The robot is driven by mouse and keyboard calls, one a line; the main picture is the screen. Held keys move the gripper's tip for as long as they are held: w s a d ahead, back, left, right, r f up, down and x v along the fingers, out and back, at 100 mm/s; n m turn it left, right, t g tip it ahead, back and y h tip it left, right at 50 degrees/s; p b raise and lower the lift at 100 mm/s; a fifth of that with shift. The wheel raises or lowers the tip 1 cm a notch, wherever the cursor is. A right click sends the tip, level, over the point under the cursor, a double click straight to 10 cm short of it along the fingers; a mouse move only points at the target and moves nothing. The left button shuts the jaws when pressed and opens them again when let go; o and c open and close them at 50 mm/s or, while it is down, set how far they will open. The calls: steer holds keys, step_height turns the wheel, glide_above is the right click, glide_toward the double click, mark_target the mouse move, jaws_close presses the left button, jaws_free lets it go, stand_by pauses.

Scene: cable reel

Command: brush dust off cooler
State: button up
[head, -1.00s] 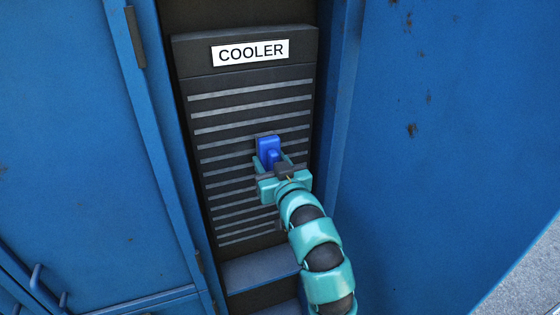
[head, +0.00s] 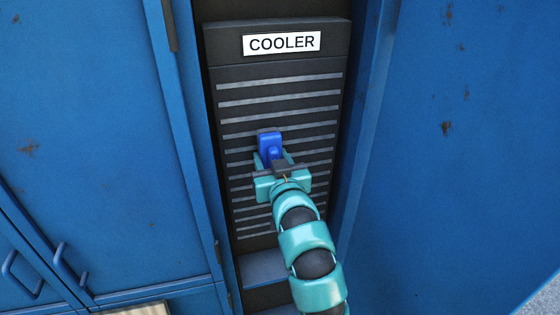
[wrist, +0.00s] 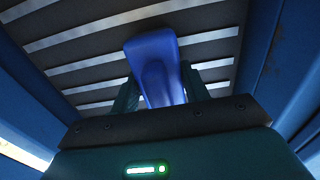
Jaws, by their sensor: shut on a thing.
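The cooler (head: 325,120) is a tall dark panel with pale horizontal slats and a white COOLER label (head: 282,43) at its top. In the wrist view its slatted face (wrist: 90,50) fills the upper part. My teal gripper (head: 272,163) is in front of the middle of the slats. It is shut on a blue brush (head: 269,143), which also shows between the fingers in the wrist view (wrist: 158,65). The brush's far end is close to the slats; I cannot tell if it touches. Its bristles are hidden. I make out no clear dust on the slats.
Blue metal walls flank the recess: a door (head: 80,150) at left with handles (head: 62,262) low down, and a rust-spotted panel (head: 470,180) at right. A dark blue ledge (head: 262,268) lies below the cooler.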

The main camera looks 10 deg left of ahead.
steer(key=shift+s+a+f+b, duration=0.1)
steer(key=shift+s+a+b, duration=0.2)
steer(key=shift+a, duration=0.45)
steer(key=shift+s+a+b, duration=0.3)
steer(key=shift+a, duration=0.45)
steer(key=shift+s+a+f+b, duration=0.1)
steer(key=shift+s+a+b, duration=0.2)
steer(key=shift+a, duration=0.45)
steer(key=shift+r, duration=0.1)
steer(key=shift+s+r+p, duration=0.1)
steer(key=shift+s+p, duration=0.05)
steer(key=shift+p, duration=0.65)
steer(key=shift+s+d+r+p, duration=0.1)
steer(key=shift+s+p, duration=0.05)
steer(key=shift+p, duration=0.25)
steer(key=p+v, duration=0.2)
steer(key=p, duration=0.2)
steer(key=shift+s+d+p, duration=0.1)
steer(key=shift+s+p, duration=0.1)
steer(key=shift+p, duration=0.2)
